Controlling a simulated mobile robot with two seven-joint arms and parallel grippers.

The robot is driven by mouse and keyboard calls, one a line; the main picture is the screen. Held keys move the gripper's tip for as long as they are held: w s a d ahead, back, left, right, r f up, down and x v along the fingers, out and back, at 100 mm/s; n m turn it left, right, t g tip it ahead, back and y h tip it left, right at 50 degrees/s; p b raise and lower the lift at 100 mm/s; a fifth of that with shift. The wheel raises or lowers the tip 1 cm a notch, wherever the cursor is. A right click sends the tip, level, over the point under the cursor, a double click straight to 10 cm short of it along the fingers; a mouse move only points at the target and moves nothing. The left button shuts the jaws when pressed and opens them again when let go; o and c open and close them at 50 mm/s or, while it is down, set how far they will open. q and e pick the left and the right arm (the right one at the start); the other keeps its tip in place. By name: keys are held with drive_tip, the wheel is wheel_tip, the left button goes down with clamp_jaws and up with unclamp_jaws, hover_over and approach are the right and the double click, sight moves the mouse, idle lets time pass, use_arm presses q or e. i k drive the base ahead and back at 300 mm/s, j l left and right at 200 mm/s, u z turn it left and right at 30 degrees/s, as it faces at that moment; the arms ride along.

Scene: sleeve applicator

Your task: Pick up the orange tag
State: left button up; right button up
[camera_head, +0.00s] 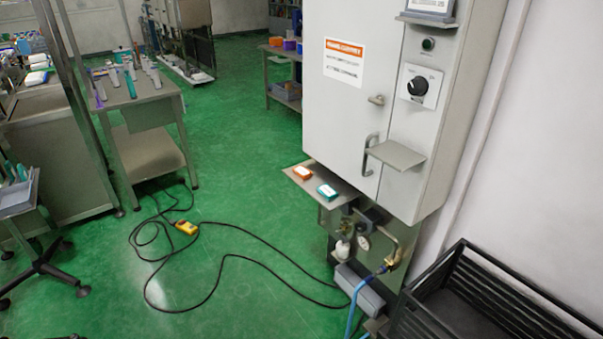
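The orange tag (303,173) is a small flat piece with a pale label on top. It lies on a small metal shelf (338,199) that sticks out under the grey cabinet. A teal tag (327,191) lies on the same shelf, just right of the orange one and apart from it. Neither of my grippers shows in the head view.
The grey cabinet (345,105) stands above and behind the shelf, with a handle and small ledge (396,154). Below are valves and a blue hose (356,300). A black rack (490,300) stands at right. A black cable with a yellow box (186,228) lies on the green floor.

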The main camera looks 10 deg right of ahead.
sight(300, 171)
drive_tip(key=i+j+z, duration=0.1)
drive_tip(key=z, duration=0.4)
drive_tip(key=i+j+z, duration=0.1)
drive_tip(key=z, duration=0.35)
drive_tip(key=i+j+z, duration=0.35)
drive_tip(key=j, duration=0.2)
drive_tip(key=j+z, duration=0.15)
drive_tip(key=j, duration=0.15)
drive_tip(key=i+j, duration=0.15)
drive_tip(key=j, duration=0.3)
drive_tip(key=i+j+z, duration=0.15)
drive_tip(key=j, duration=0.3)
drive_tip(key=i+j, duration=0.1)
drive_tip(key=j, duration=0.35)
drive_tip(key=i+j+z, duration=0.1)
drive_tip(key=j, duration=0.35)
